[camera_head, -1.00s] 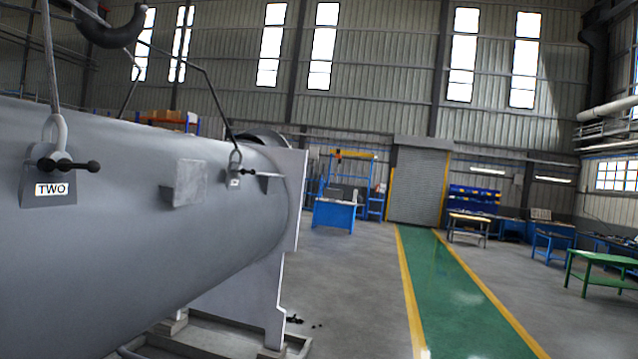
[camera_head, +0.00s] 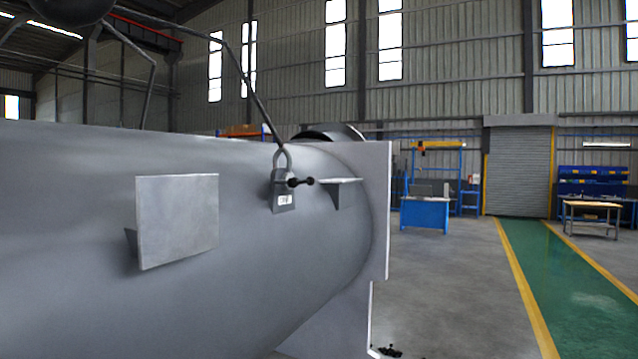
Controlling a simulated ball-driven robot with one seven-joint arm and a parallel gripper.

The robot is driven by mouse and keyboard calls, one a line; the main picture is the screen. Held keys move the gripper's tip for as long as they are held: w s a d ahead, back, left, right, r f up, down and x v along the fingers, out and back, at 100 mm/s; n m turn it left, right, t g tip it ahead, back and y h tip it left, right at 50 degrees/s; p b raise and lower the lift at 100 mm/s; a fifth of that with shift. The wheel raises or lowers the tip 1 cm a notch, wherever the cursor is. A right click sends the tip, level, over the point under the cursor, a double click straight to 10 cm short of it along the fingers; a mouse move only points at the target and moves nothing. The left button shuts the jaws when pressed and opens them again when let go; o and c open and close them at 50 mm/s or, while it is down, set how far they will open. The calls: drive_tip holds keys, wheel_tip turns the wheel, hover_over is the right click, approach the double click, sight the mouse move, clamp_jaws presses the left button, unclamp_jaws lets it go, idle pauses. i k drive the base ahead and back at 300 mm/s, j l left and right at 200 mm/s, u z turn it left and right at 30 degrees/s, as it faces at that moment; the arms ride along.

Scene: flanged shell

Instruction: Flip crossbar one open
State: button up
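The crossbar has dark knobbed ends and sits at the shackle's lower part, on a grey lug (camera_head: 284,195). The lug carries a small white label (camera_head: 285,200) whose lettering is too small to read, so I cannot tell whether this is crossbar one. A grey sling leg (camera_head: 250,85) runs up from the shackle to a dark hook (camera_head: 72,8) at the top left. My gripper is not in view.
A flat end flange (camera_head: 378,210) closes the shell. Open floor (camera_head: 450,290) and a green walkway (camera_head: 570,275) lie to the right.

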sight(304, 182)
drive_tip(key=i+l, duration=0.1)
drive_tip(key=i, duration=0.25)
drive_tip(key=i+l+u, duration=0.25)
drive_tip(key=i+l, duration=0.3)
drive_tip(key=i, duration=0.25)
drive_tip(key=i+l+u, duration=0.3)
drive_tip(key=i+l, duration=0.4)
drive_tip(key=i+l+u, duration=0.25)
drive_tip(key=i+l, duration=0.4)
drive_tip(key=l, duration=0.25)
